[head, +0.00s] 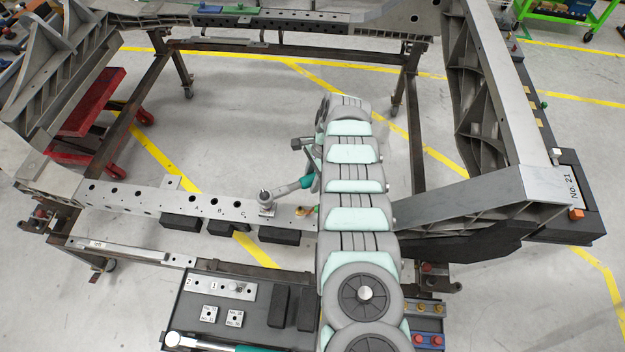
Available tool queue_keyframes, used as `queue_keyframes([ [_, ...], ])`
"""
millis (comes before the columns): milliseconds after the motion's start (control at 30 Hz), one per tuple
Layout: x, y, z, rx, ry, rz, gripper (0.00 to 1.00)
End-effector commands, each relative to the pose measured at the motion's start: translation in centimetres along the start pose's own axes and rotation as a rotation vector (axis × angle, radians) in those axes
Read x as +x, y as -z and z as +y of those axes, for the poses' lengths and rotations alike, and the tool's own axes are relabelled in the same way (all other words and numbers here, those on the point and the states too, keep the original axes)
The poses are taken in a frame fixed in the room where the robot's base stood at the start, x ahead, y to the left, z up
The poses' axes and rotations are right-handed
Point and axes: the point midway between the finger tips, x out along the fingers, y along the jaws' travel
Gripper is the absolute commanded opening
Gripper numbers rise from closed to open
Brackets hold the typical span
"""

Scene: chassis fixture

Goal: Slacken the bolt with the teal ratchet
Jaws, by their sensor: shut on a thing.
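The teal ratchet (293,187) has a grey shank and a teal handle. Its head is at the upright bolt (266,205) on the front rail of the chassis fixture, left of my arm. The head seems to sit on or against the bolt top; the exact seating is too small to tell. My gripper (314,163) is at the handle's far right end and is shut on it. My own arm hides most of the gripper and its fingers.
The perforated front rail (140,198) runs left from my arm, with black blocks (279,235) below it. A tool tray (262,335) in front holds plates, black blocks and another teal-handled tool (205,344). A red cart (88,105) stands left. The frame's middle is open floor.

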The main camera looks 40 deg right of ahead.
Motion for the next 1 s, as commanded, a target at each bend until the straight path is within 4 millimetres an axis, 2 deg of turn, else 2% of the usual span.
queue_keyframes([
  [1000, 0.06, -0.06, -0.76, -0.037, -0.005, 0.000, 0.00],
])
